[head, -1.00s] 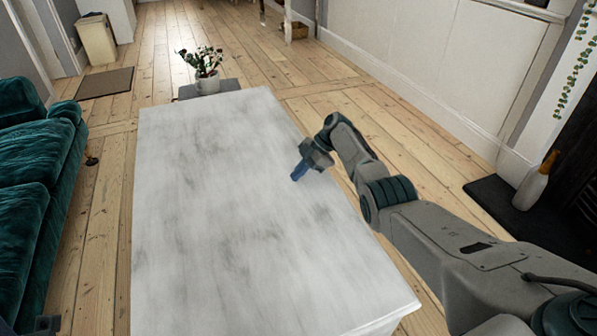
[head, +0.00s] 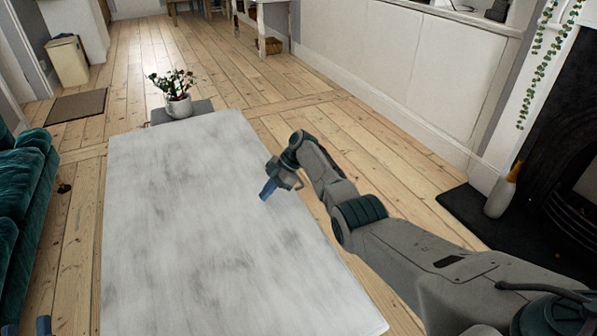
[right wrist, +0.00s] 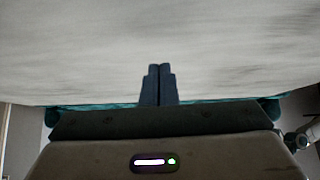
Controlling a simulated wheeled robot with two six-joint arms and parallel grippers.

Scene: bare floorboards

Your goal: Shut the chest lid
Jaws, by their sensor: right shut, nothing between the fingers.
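The chest shows as a broad white-grey streaked lid (head: 190,220) filling the middle of the head view. It looks like one flat panel, and I cannot tell whether there is a gap under it. My right gripper (head: 268,190) is shut and empty, with its blue fingers over or at the lid's right edge. In the right wrist view the shut fingers (right wrist: 158,85) point at the pale lid surface (right wrist: 160,35); contact cannot be told. My left gripper (head: 25,328) shows only as two blue fingertips set apart at the bottom left corner.
A potted plant (head: 178,100) stands on a low grey surface (head: 200,106) beyond the lid. A teal sofa (head: 25,185) is at the left. A bottle (head: 500,192) stands by the dark fireplace at the right. Bare floorboards lie on both sides of the chest.

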